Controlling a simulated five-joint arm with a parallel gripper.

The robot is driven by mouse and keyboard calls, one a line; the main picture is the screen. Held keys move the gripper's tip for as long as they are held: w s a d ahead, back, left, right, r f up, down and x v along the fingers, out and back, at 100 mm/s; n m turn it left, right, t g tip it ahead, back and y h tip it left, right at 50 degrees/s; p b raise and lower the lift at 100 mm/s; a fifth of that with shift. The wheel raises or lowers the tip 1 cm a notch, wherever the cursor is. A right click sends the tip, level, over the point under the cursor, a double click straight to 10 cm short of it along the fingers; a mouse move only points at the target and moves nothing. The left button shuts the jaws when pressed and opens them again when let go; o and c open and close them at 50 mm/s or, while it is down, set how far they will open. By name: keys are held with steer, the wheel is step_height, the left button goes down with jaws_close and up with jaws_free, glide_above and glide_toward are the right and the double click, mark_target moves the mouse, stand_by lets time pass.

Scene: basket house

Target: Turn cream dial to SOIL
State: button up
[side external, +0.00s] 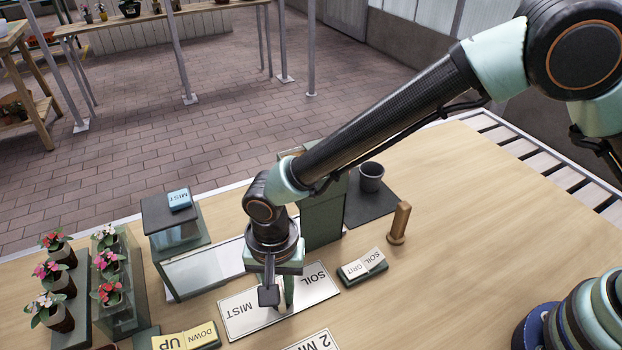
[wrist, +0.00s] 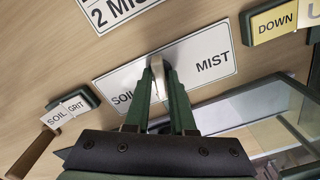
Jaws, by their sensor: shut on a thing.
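A white plate (side external: 240,318) lettered SOIL and MIST lies on the bench under my gripper (side external: 281,300). It also shows in the wrist view (wrist: 195,50), SOIL at the left and MIST at the right. The cream dial (wrist: 157,72) is on the plate between the two words, with my gripper's green fingers (wrist: 158,82) shut on its sides. Its rounded end shows above the fingertips; the rest is hidden by the fingers. In the side view the dial is hidden behind my gripper, so its exact pointing is hard to tell.
A SOIL/GRIT block (side external: 363,267) and a wooden peg (side external: 399,223) stand right of the plate. A DOWN/UP block (side external: 187,338) is at the left front. A clear-sided box (side external: 178,235), a green post (side external: 323,212), potted flowers (side external: 60,282) and a dark cup (side external: 370,178) stand around.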

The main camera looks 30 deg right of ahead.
steer(key=m, duration=0.5)
steer(key=shift+m, duration=2.1)
steer(key=o, duration=1.4)
steer(key=shift+o, duration=0.2)
steer(key=shift+r, duration=3.5)
